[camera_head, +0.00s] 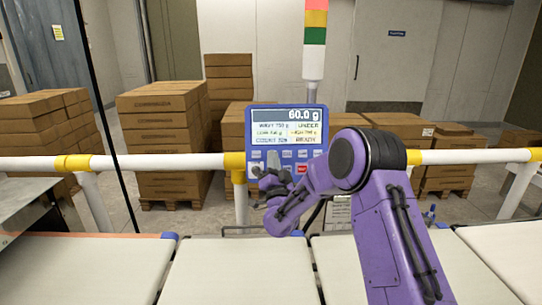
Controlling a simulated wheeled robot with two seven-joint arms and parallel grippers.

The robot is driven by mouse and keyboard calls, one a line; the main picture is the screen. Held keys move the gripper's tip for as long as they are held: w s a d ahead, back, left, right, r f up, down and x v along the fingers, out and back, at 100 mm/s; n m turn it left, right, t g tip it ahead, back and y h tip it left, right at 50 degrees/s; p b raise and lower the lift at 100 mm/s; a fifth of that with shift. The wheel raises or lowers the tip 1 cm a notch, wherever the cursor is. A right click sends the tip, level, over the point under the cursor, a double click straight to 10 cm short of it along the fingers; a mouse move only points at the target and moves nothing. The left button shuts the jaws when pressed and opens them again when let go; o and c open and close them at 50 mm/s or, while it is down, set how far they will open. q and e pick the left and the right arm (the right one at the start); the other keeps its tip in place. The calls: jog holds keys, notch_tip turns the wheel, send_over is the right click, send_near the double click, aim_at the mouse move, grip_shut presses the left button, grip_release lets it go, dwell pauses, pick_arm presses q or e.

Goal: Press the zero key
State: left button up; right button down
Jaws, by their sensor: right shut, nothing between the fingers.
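The checkweigher's blue control panel (250,130) stands behind the belt on the white rail, with a lit screen (290,124) that reads 60.0 g. Below the screen are rows of small keys, with a red key (302,168) at the lower right. The key labels are too small to read, so I cannot tell which one is the zero key. My right gripper (262,180) is shut and empty in front of the panel's lower left part, where it hides some keys. I cannot tell whether its tips touch the panel. My left gripper is out of view.
White conveyor belts (230,270) run across the front. A white rail with yellow joints (72,162) crosses behind them. A signal tower (315,40) rises above the panel. Stacked cartons (160,125) stand on pallets behind the rail.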

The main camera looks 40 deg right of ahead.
jog(key=shift+f, duration=0.1)
dwell(0.7)
jog(key=shift+w+d, duration=0.25)
jog(key=shift+w+d+f+b, duration=0.1)
jog(key=shift+w+d+b, duration=0.2)
jog(key=shift+b, duration=0.15)
dwell(0.6)
jog(key=shift+s+a, duration=0.1)
jog(key=shift+a, duration=0.1)
jog(key=shift+s+a+r, duration=0.2)
jog(key=shift+s+a, duration=0.2)
jog(key=shift+s, duration=0.15)
jog(key=shift+s+a+r, duration=0.35)
jog(key=shift+s+a, duration=0.45)
jog(key=shift+s, duration=0.1)
jog(key=shift+s+a+r, duration=0.35)
jog(key=shift+s+a, duration=0.4)
jog(key=shift+s, duration=0.15)
